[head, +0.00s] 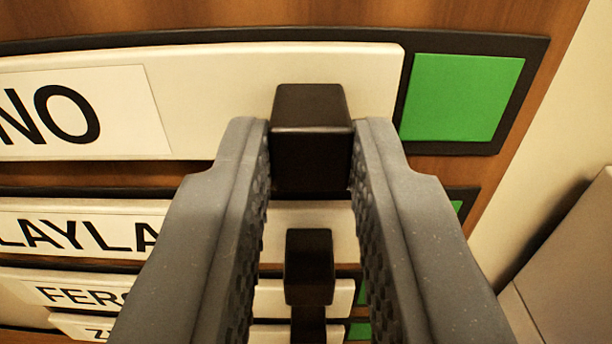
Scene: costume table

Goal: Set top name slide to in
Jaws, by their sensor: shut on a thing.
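The top name slide (225,90) is a white bar in a dark track, with a label ending in "NO" at its left. A black block knob (311,115) stands out near its right end. My gripper (311,150) is shut on this knob, one grey finger on each side. A green patch (462,97) shows in the track to the right of the slide's right end. The label's left part is outside the view.
Lower slides sit below: "LAYLA" (75,230), one beginning "FER" (75,290) and another partly hidden by my fingers. A second black knob (310,265) shows between my fingers. A grey-beige block (575,265) stands at the right, beyond the wooden board's edge.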

